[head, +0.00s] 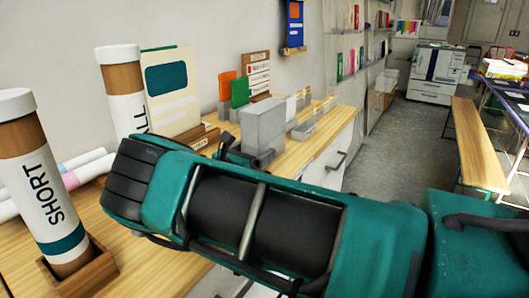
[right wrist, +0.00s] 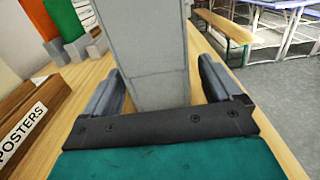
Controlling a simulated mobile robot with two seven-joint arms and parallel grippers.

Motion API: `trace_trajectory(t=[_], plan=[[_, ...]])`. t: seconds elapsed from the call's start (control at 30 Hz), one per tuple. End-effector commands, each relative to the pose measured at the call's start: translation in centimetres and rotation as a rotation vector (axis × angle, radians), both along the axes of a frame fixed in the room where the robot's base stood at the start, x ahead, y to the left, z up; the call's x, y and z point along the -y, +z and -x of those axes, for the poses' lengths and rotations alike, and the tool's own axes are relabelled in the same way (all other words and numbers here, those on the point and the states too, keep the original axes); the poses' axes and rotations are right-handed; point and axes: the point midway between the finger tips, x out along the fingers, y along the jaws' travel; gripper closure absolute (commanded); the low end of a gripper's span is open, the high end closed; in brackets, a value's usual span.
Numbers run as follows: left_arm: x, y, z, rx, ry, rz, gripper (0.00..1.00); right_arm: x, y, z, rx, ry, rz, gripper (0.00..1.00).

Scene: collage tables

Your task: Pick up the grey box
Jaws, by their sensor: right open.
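The grey box (head: 263,128) stands upright on the wooden counter in the head view, just beyond my right gripper (head: 232,148). My teal right forearm crosses the picture in front and hides part of the counter. In the right wrist view the grey box (right wrist: 146,55) rises between the two fingers of my right gripper (right wrist: 152,88). The fingers are open, one on each side of the box, with a gap showing on the right side. The box still rests on the counter. My left gripper is not in view.
Tall tubes, one labelled SHORT (head: 40,190), stand at the left of the counter. A wooden POSTERS holder (right wrist: 35,118) lies left of the gripper. Green (head: 240,92) and orange cards stand behind the box. A wooden bench (head: 475,145) is on the floor at right.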

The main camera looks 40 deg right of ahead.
Motion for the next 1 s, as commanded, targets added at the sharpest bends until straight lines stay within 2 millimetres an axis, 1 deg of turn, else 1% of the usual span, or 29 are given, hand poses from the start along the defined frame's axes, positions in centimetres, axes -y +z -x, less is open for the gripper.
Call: trace_trajectory(t=[0.03, 0.2, 0.3, 0.43, 0.6, 1.0], plan=[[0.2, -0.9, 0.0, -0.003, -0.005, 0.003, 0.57, 0.6, -0.6, -0.2, 0.002, 0.001, 0.002, 0.08], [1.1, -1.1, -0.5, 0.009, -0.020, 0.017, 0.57, 2.5, -0.5, -0.8, 0.002, 0.002, 0.001, 0.08], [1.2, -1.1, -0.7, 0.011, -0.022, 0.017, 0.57, 3.2, -0.3, -1.0, 0.001, 0.003, 0.001, 0.08], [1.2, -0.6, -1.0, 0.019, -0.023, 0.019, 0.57, 3.5, 0.0, -1.1, 0.002, 0.004, -0.001, 0.08], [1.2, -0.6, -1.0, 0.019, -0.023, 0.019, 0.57, 3.4, 0.0, -1.1, 0.002, 0.003, -0.001, 0.09], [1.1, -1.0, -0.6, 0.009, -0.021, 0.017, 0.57, 3.4, 0.0, -1.1, 0.002, 0.003, -0.001, 0.48]])
